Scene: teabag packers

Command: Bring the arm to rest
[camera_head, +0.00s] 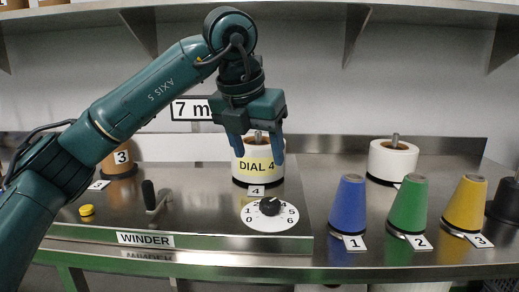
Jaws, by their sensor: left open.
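My left arm comes in from the left, bends at the top and points its left gripper (257,148) downward. The gripper is open, with its fingers spread above and in front of a white spool (240,172) with a yellow "DIAL 4" label. The jaws look empty, and I cannot tell if a finger touches the spool. My right gripper is not in view.
A white dial (252,222) with a black knob sits on the winder's steel top. A crank handle (152,197) and yellow button (87,211) are to its left. Blue (348,205), green (408,205) and yellow (465,205) cones and a white spool (391,163) stand right. A shelf (300,12) runs overhead.

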